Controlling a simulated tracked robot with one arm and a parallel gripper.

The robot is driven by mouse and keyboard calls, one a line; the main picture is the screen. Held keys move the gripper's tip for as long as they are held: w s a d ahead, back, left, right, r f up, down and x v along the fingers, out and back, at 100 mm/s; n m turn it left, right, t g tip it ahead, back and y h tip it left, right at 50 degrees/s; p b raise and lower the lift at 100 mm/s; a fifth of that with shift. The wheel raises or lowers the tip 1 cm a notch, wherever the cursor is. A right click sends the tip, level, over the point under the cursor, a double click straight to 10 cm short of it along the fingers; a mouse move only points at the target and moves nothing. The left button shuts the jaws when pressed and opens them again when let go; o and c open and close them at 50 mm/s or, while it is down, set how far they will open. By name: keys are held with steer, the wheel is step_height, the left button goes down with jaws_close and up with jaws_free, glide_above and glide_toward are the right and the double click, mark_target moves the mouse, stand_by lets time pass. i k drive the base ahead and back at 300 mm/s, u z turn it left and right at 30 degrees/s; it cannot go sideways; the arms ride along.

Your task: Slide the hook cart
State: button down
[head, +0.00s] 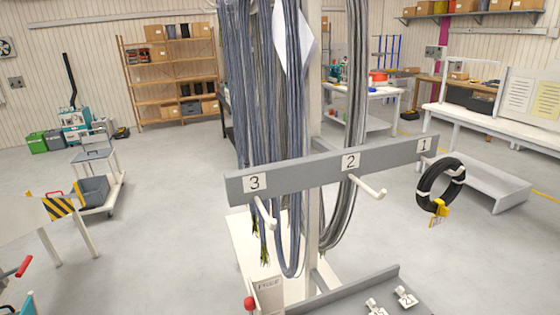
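The hook cart stands in the middle of the head view. Its grey crossbar (330,168) carries number plates 3, 2 and 1 from left to right. Pale pegs stick out below plates 3 and 2. A black cable coil (440,187) with a yellow tag hangs below plate 1. Long blue-grey cable bundles (275,100) hang at the post (313,205). The low white part (255,250) bears a plate that appears to read "FREE" (268,290), beside a red knob (250,303). The cart's lower end is cut off. My gripper is not in view.
A white workbench (475,122) with a low shelf stands at the right. At the left are a small trolley (95,195) and a striped yellow-black board (59,207). Wooden shelving (165,60) stands at the back. Grey floor (165,260) is open left of the cart.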

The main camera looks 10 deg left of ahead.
mark_target(279, 250)
steer(key=k, duration=1.1)
steer(key=u, duration=0.45)
steer(key=i, duration=1.55)
steer(key=z, duration=0.65)
